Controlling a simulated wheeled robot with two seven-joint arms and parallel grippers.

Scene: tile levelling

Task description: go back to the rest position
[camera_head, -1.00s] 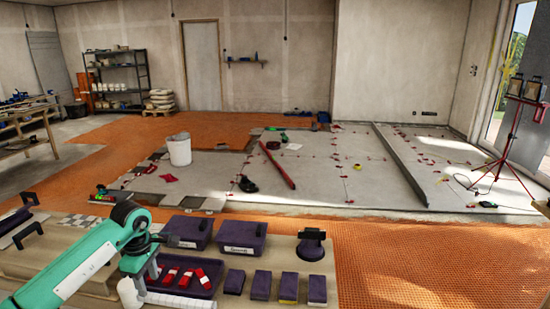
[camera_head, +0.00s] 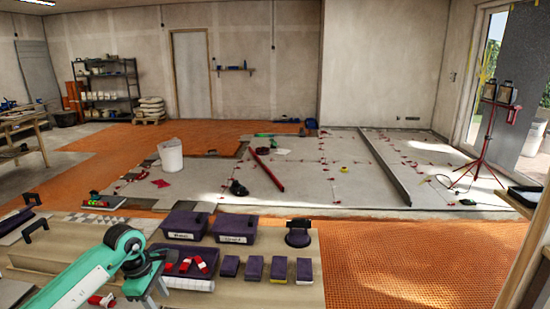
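My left arm comes in at the lower left over the worktable (camera_head: 62,240). My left gripper (camera_head: 158,272) is above the table, beside the dark tray of red-and-white pieces (camera_head: 185,265). Its fingers are small and partly hidden by the wrist, so I cannot tell whether it is open or shut. I see nothing clearly held in it. My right gripper is not in view.
Two purple bins (camera_head: 236,229), several purple blocks (camera_head: 254,268) and a dark round-topped tool (camera_head: 298,233) stand on the table. Beyond lie tiled floor (camera_head: 310,180), a white bucket (camera_head: 171,155), a red bar (camera_head: 268,171) and a red tripod (camera_head: 481,145).

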